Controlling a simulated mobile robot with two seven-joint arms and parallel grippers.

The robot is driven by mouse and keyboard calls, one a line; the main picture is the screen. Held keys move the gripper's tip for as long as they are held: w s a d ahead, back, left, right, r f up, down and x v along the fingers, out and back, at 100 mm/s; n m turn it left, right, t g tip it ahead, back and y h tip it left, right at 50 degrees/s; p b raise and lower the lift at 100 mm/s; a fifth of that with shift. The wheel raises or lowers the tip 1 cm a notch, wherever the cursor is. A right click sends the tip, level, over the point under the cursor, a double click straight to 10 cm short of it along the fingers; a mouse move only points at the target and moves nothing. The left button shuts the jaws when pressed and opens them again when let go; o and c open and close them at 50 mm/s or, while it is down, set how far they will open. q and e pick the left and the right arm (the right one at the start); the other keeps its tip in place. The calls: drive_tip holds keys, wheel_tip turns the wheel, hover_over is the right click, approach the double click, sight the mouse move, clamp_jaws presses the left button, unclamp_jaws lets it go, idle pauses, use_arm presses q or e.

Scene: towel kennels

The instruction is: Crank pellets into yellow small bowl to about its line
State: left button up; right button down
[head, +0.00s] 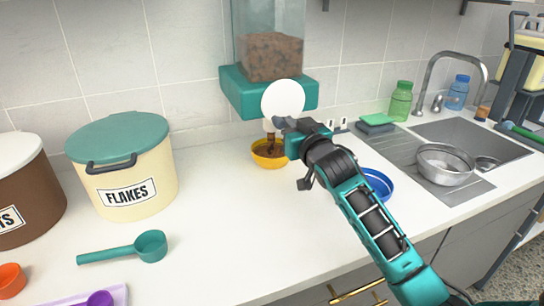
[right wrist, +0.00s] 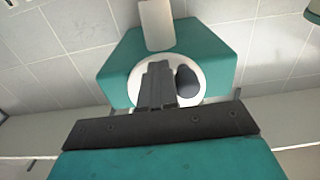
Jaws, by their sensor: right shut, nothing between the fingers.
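The yellow small bowl (head: 258,158) sits on the counter under the teal pellet dispenser (head: 240,92). Brown pellets (head: 271,149) are in the bowl, and a brown streak above them looks like pellets falling from the spout. The fill line cannot be made out. The dispenser's clear hopper (head: 270,55) holds brown pellets. Its white crank disc (head: 283,97) faces me. My right gripper (head: 284,125) is at the disc's lower edge. In the right wrist view its fingers (right wrist: 157,85) are shut and empty, beside the dark crank knob (right wrist: 187,82). My left gripper is out of view.
A blue bowl (head: 379,184) stands right of the yellow one, partly behind my right arm. The flakes tub (head: 125,170), a brown tub (head: 25,190) and a teal scoop (head: 150,246) are at left. The sink with a metal colander (head: 445,164) is at right. The front middle counter is clear.

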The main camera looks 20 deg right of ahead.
drive_tip(key=shift+s+a, duration=0.15)
drive_tip(key=s+p, duration=0.4)
drive_tip(key=s, duration=0.4)
drive_tip(key=shift+s+a, duration=0.2)
drive_tip(key=shift+a, duration=0.05)
drive_tip(key=shift+f, duration=0.1)
idle(0.6)
